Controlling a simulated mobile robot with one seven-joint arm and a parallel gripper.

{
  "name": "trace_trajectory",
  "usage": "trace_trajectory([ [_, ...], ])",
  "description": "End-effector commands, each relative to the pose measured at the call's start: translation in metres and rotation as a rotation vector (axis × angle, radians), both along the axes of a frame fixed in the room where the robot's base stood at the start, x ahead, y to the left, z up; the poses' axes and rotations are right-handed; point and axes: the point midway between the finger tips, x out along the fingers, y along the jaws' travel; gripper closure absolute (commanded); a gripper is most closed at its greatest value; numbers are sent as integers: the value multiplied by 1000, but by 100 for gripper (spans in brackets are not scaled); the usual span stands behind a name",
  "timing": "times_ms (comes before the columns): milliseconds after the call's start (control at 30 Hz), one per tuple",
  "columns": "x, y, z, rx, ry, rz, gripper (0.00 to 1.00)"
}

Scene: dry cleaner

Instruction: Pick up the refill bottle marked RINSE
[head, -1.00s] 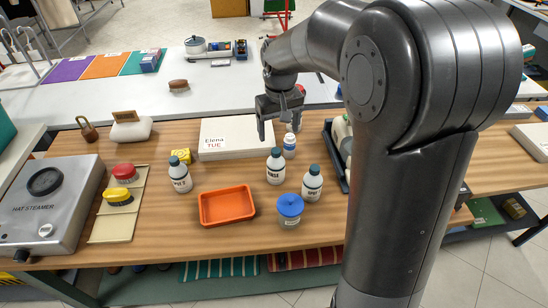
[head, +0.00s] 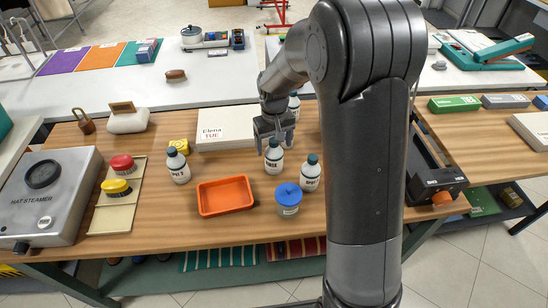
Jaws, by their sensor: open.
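The RINSE bottle (head: 274,160) is white with a dark teal cap and stands upright on the wooden table, right of the orange tray. Its label reads RINSE. My gripper (head: 274,146) is open, fingers pointing down, at the bottle's cap in the picture. Whether the fingers are around the cap or just above or behind it, I cannot tell. Two similar bottles with other labels stand nearby: one (head: 310,175) to the right and one (head: 178,167) to the left.
An orange tray (head: 225,210) and a blue-lidded jar (head: 288,208) stand in front of the bottle. A white box marked Elena TUE (head: 226,143) lies behind. My arm covers the table's right part.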

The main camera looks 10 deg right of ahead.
Motion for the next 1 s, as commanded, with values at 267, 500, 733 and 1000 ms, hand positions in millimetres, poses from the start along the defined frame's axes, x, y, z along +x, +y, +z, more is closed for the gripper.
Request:
trace_trajectory([
  [267,0,0,-13,1,-2,0,23],
  [500,0,0,-13,0,-1,0,35],
  [733,0,0,-13,0,-1,0,54],
  [1000,0,0,-13,0,-1,0,76],
])
